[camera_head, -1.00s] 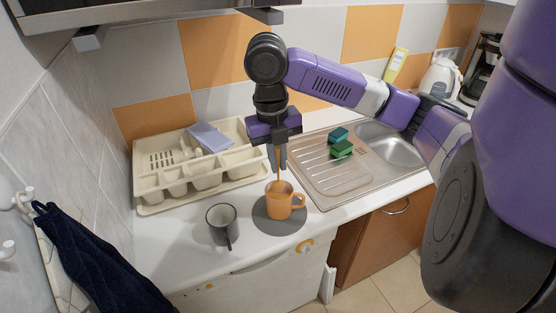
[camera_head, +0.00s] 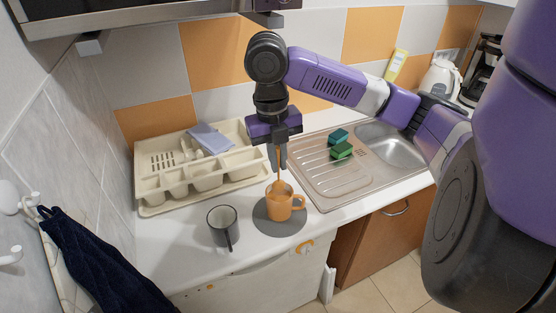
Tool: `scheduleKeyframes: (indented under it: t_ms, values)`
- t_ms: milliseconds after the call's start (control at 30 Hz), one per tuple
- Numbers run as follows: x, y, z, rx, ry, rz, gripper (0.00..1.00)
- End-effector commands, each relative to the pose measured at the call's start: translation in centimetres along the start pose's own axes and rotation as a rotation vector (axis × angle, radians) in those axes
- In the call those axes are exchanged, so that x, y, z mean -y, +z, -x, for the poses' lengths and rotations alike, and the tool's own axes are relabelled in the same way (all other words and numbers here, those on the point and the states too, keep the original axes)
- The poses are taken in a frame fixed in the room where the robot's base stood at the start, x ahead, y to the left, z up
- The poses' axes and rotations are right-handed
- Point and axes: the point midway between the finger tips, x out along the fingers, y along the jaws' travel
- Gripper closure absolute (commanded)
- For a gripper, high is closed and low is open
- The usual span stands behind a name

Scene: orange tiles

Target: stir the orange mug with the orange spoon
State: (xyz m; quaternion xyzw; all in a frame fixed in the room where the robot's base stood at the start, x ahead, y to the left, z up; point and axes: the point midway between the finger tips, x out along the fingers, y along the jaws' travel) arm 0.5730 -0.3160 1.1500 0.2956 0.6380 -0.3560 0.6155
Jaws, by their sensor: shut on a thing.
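The orange mug (camera_head: 283,203) stands upright on a round grey mat (camera_head: 275,226) on the white counter, its handle to the right. My gripper (camera_head: 277,158) points straight down above the mug. It is shut on the orange spoon (camera_head: 278,174), which hangs upright with its lower end inside the mug. The spoon's tip is hidden by the mug's wall.
A dark grey mug (camera_head: 222,228) stands just left of the mat. A cream dish rack (camera_head: 150,207) with a blue-grey cloth (camera_head: 208,137) is behind it. The metal sink (camera_head: 335,186) with green sponges (camera_head: 342,150) is to the right. A dark towel (camera_head: 95,260) hangs at the left.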

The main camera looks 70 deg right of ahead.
Motion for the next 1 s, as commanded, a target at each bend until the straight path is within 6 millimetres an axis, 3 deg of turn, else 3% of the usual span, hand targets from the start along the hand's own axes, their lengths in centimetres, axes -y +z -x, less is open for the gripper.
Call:
scheduleKeyframes:
  t_ms: [633,1000]
  values:
    - [0.5,0.1,4.7,0.002,-0.001,-0.001,1.00]
    - [0.5,0.1,4.9,0.000,0.000,0.000,1.00]
